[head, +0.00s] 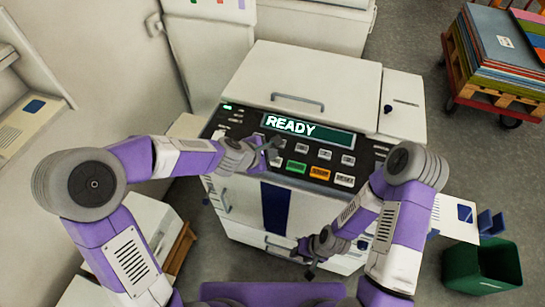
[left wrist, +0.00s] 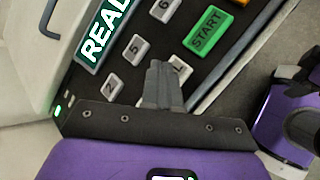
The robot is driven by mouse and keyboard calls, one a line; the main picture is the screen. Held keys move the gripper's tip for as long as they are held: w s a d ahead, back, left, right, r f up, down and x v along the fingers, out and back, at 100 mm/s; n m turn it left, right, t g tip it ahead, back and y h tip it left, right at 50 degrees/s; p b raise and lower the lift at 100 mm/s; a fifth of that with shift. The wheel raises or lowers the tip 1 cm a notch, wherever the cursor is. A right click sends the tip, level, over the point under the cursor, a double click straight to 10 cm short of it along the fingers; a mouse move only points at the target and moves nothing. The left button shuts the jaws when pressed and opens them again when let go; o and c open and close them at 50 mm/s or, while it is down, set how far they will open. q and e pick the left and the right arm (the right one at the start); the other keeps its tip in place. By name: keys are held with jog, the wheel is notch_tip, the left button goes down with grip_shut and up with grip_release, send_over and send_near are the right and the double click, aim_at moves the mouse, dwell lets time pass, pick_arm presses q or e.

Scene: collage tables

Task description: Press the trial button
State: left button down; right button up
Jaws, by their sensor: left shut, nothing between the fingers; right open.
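The machine's dark control panel (head: 232,125) carries several buttons below a display (head: 308,130) that reads READY. An orange button (head: 319,173) sits between a green button (head: 296,167) and a white button (head: 345,181); its label is too small to read surely. In the left wrist view the green button (left wrist: 208,32) reads START, and only a corner of the orange button (left wrist: 241,2) shows. My left gripper (head: 272,148) is shut and empty over the number keys, left of the green button; contact is unclear. It also shows in the left wrist view (left wrist: 157,70). My right gripper (head: 305,262) is open, low before the machine's front.
The machine's white lid (head: 310,75) with a handle rises behind the panel. A cart of coloured boards (head: 500,55) stands at the upper right. A green bin (head: 483,266) is at the lower right. Floor between cart and machine is clear.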

pick_arm(q)
jog(key=shift+r, duration=0.1)
notch_tip(320, 180, up, 5)
jog(key=p, duration=0.4)
jog(key=shift+p, duration=0.4)
dwell(0.7)
